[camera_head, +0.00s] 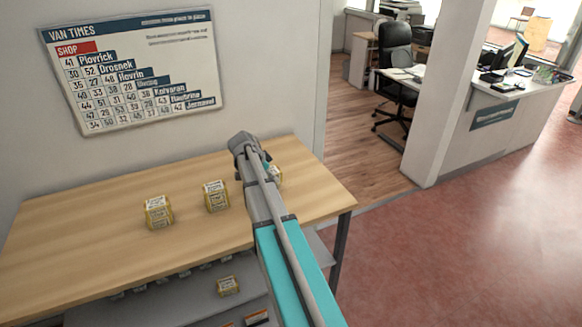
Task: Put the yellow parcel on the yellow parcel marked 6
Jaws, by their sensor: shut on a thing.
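Two yellow parcels with white labels stand on the wooden counter, one at the left (158,213) and one nearer the middle (216,197). Another yellow parcel (278,175) shows only in part behind my arm, to the right of these two. My gripper (267,166) is mostly hidden behind my own arm over the right part of the counter. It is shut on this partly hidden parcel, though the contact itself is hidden. The numbers on the parcels are too small to read, so I cannot tell which is marked 6.
The wooden counter (90,215) is bare at its left and back. A yellow parcel (228,285) lies on the grey shelf (190,302) below. A van times board (135,70) hangs on the wall. A white pillar (440,100) stands right of the counter.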

